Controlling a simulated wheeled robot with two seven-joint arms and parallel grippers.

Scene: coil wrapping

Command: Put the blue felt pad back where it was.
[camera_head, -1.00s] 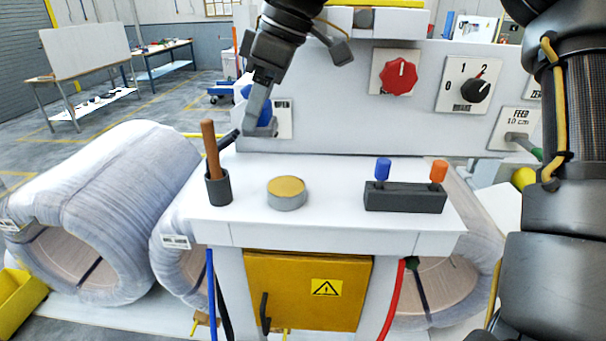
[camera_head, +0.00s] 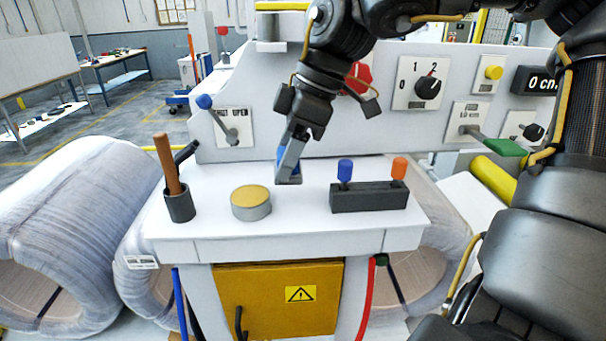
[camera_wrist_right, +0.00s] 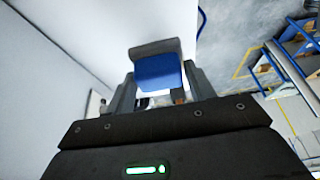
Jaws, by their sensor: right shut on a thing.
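My right gripper (camera_head: 290,172) hangs above the back part of the white worktop (camera_head: 300,222), between the round tin and the dark block. It is shut on the blue felt pad (camera_head: 282,153), which shows only as a thin blue patch between the fingers in the head view. In the right wrist view the blue pad (camera_wrist_right: 157,70) sits between the fingertips, clear of the white surface behind it as far as I can tell. The fingers hide part of it. My left gripper is not in view.
On the worktop stand a dark cup (camera_head: 179,205) with a brown-handled tool, a yellow-topped tin (camera_head: 251,204), and a dark block (camera_head: 368,197) holding a blue and an orange piece. A control panel (camera_head: 350,125) with knobs and a lever rises behind. Wrapped coils (camera_head: 75,220) flank the table.

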